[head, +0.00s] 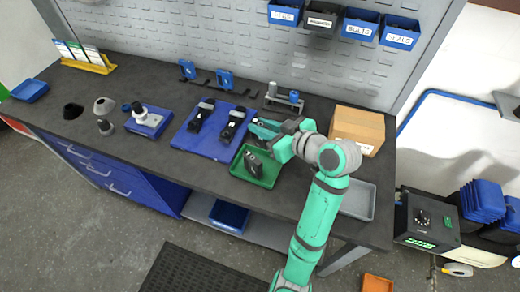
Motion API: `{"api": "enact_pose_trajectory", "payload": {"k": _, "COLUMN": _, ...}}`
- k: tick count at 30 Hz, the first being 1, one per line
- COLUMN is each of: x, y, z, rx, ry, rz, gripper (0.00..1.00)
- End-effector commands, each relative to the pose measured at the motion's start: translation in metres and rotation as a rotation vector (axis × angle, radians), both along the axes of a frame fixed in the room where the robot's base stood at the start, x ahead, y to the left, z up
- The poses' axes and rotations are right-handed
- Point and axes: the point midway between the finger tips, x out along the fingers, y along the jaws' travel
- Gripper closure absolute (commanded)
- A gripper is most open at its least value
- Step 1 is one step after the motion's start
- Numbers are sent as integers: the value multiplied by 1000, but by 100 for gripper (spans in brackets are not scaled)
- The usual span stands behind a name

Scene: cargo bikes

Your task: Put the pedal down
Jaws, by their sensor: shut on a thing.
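My gripper (258,139) is at the end of my teal arm, above the back part of a green tray (237,173). It is shut on a dark pedal (253,162), which shows just below it within the tray's outline. I cannot tell whether the pedal touches the tray floor. The fingertips are small and partly hidden by my wrist. Two more dark pedal-like parts, one on the left (201,114) and one on the right (232,124), lie on a blue mat (190,147) left of the gripper.
A cardboard box (357,127) stands right of my arm, with a grey tray (358,200) in front of it. A blue block with a white-topped part (148,121) and small cones (104,105) stand left. Blue holders (224,80) and a grey stand (284,101) line the back.

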Motion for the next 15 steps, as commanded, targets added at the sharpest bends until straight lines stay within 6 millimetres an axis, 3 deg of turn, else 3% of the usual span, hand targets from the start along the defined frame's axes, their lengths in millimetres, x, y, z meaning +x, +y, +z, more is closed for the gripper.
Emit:
{"api": "enact_pose_trajectory", "payload": {"k": 6, "x": -1, "y": 2, "z": -36, "rx": 1, "ry": 1, "rz": 2, "gripper": 100}}
{"api": "enact_pose_trajectory", "payload": {"k": 15, "x": -1, "y": 1, "z": -59, "rx": 2, "ry": 2, "rz": 0, "gripper": 100}}
